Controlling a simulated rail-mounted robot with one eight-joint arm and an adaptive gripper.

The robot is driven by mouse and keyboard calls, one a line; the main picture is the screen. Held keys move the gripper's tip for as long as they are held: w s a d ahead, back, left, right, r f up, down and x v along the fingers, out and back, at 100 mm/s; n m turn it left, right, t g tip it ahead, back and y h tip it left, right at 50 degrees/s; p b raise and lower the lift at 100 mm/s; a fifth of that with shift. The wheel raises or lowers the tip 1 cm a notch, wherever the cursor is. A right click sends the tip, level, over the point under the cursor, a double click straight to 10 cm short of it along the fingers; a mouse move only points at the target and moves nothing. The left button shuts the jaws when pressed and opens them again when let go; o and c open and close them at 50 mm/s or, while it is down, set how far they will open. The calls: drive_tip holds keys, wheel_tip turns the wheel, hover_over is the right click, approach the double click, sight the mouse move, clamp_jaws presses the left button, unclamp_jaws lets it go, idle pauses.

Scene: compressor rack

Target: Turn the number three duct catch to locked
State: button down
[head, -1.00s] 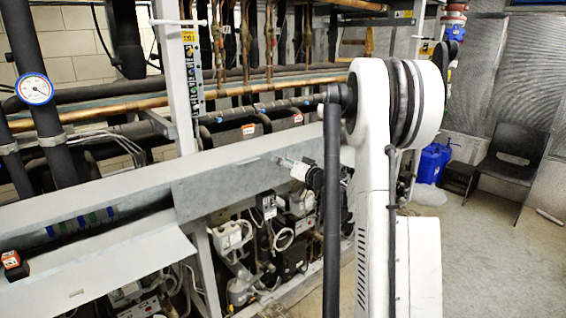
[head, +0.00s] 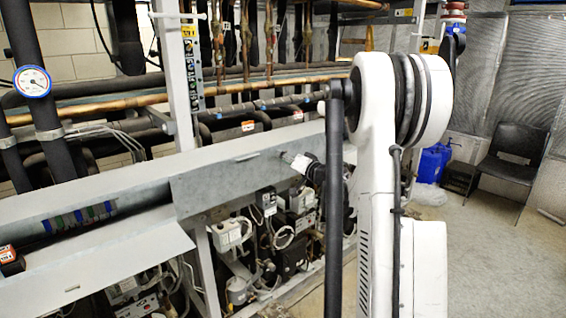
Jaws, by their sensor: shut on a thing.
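The grey metal duct (head: 225,180) runs diagonally across the rack, with a closed front panel at its right part. My gripper (head: 290,158) is at the duct's right part, against the upper area of this panel. It is small in view and its fingers point left and up toward the duct face. It is shut on a small part there, which looks like the catch, but the fingers hide it. I cannot read its number or tell which way it is turned. A slot-like mark (head: 247,157) shows on the panel to the left.
A lowered flap (head: 95,265) at left leaves the duct open, with coloured cables (head: 80,216) inside. An orange-and-black box (head: 9,262) sits at far left. A post (head: 180,90) stands behind the duct. Compressor parts fill the space below. A black chair (head: 512,160) stands on open floor at right.

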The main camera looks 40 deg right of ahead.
drive_tip(key=shift+m+b, duration=3.4)
drive_tip(key=shift+m, duration=4.1)
drive_tip(key=c, duration=1.6)
unclamp_jaws()
drive_tip(key=s, duration=1.2)
drive_tip(key=shift+a, duration=0.1)
